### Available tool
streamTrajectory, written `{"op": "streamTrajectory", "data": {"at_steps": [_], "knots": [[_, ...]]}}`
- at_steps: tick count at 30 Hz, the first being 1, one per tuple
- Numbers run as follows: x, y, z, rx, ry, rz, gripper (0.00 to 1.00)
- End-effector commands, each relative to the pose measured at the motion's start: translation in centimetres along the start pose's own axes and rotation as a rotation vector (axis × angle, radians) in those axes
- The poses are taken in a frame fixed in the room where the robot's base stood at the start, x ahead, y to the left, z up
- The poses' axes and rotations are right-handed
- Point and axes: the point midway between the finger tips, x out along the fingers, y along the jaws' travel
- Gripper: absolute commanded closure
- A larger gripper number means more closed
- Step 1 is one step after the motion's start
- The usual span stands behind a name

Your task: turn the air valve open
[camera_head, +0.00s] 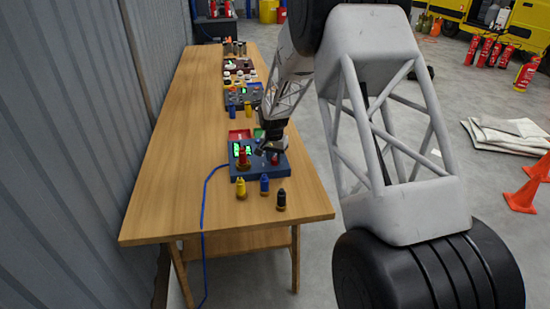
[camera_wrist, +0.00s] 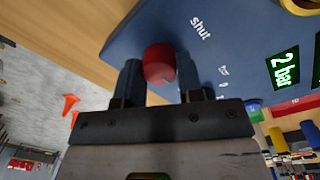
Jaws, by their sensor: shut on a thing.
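The red air valve knob (camera_wrist: 159,63) stands on a dark blue panel box (camera_wrist: 140,30), near its edge in the wrist view. My gripper (camera_wrist: 158,68) is shut on this knob, one finger on each side. White lettering "shut" is printed on the panel beside the knob. A green readout (camera_wrist: 285,67) on the panel shows "2 bar". In the head view, a red knob (camera_head: 275,159) shows at the right of the box (camera_head: 262,169), beside my gripper (camera_head: 268,149). My fingertips are too small to make out there.
Yellow (camera_head: 241,189), blue (camera_head: 264,185) and black (camera_head: 281,200) fittings stand in front of the box. A red-topped fitting (camera_head: 243,158) is at its left. A blue hose (camera_head: 203,210) runs off the table (camera_head: 170,200). More panels stand farther back. Orange cones (camera_head: 522,195) are on the floor.

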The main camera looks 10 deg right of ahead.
Motion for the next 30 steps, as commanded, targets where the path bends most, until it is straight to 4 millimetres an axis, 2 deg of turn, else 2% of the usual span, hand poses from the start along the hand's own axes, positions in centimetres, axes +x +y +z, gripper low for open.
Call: {"op": "streamTrajectory", "data": {"at_steps": [16, 17, 21, 30], "knots": [[-0.13, 0.00, -0.07, 0.036, 0.000, -0.001, 0.89], [-0.13, 0.00, -0.07, 0.036, 0.000, -0.001, 0.62], [-0.10, 0.00, -0.06, 0.035, 0.000, -0.001, 0.41], [-0.09, 0.00, -0.03, 0.035, -0.001, 0.000, 0.40]]}}
